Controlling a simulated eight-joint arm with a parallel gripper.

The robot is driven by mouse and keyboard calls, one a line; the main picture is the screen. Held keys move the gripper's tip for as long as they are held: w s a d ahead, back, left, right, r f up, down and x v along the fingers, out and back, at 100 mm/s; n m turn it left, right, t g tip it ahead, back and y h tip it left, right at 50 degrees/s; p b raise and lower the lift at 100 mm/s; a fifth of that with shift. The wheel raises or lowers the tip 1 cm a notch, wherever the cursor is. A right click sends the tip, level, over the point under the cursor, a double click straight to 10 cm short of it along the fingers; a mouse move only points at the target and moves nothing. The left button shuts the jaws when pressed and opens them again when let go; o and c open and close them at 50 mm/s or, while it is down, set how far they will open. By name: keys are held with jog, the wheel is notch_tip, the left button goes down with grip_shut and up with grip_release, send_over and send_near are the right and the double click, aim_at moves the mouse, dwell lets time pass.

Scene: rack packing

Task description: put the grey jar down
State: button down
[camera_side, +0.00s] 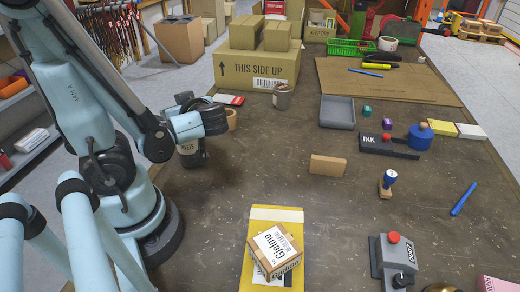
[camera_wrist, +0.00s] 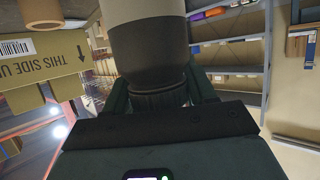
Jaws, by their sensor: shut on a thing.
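The jar fills the upper middle of the wrist view, between my two dark fingers. In the side view only part of the held jar (camera_side: 188,147) shows, as my wrist and fingers cover much of it. I cannot tell whether its base touches the table (camera_side: 240,185).
A second, grey-brown canister (camera_side: 282,97) stands in front of the large cardboard box (camera_side: 258,72). A small parcel (camera_side: 274,250) rests on a yellow envelope (camera_side: 250,275) at the front.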

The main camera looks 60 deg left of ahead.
jog(key=shift+c, duration=1.4)
grip_release()
jog(key=shift+d, duration=0.1)
